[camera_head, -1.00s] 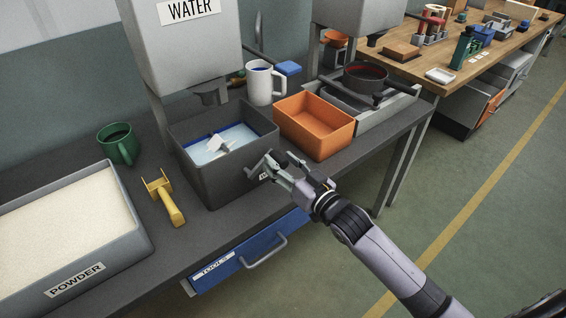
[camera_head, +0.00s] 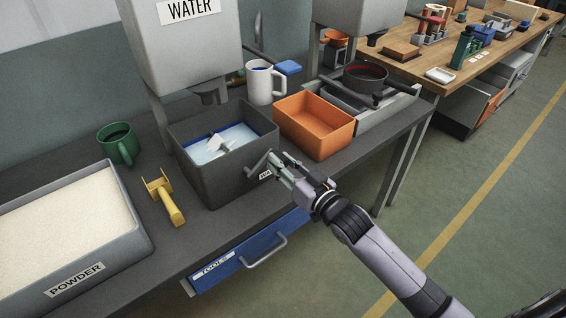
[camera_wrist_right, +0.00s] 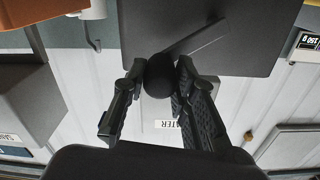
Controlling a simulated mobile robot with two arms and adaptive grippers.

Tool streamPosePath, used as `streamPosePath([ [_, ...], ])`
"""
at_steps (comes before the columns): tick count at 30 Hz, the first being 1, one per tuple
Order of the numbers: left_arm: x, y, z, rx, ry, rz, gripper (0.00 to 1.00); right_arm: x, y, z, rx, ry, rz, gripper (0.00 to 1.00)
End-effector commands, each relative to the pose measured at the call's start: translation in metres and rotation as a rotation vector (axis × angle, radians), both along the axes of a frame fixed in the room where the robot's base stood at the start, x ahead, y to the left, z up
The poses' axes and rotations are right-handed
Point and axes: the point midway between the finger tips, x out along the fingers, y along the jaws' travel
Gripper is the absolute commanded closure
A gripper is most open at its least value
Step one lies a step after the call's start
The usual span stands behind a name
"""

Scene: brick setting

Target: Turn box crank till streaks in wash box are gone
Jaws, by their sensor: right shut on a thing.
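The wash box (camera_head: 225,180) is a dark grey open box near the table's front edge. It holds light blue liquid (camera_head: 204,154) with darker blue along the far edge and a white paddle (camera_head: 217,146) standing in it. Separate streaks are too small to tell. The crank (camera_head: 257,163) is on the box's right-hand front face. My right gripper (camera_head: 275,163) is at the crank, shut on its knob. In the right wrist view, the black round knob (camera_wrist_right: 158,76) sits between the fingers, with the grey crank arm (camera_wrist_right: 200,38) slanting up to the right. My left gripper is not in view.
An orange tray (camera_head: 329,146) stands right of the box, with a white mug (camera_head: 259,84) behind. A yellow scoop (camera_head: 168,198), green mug (camera_head: 116,147) and powder bin (camera_head: 143,232) are to the left. A blue drawer (camera_head: 243,255) is below. The water dispenser (camera_head: 190,55) overhangs behind.

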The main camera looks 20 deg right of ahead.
Motion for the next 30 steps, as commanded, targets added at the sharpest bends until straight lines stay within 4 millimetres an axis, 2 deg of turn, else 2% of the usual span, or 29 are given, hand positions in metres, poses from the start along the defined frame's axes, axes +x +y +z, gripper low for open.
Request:
streamPosePath([
  [14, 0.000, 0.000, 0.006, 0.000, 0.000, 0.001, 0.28, -0.001, 0.002, 0.004, -0.043, -0.016, 0.001, 1.00],
  [20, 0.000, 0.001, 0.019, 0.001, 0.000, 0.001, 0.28, -0.003, 0.008, 0.013, -0.151, -0.055, 0.000, 1.00],
  [30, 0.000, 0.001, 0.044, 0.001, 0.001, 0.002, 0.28, -0.009, 0.026, 0.028, -0.440, -0.162, 0.000, 1.00],
])
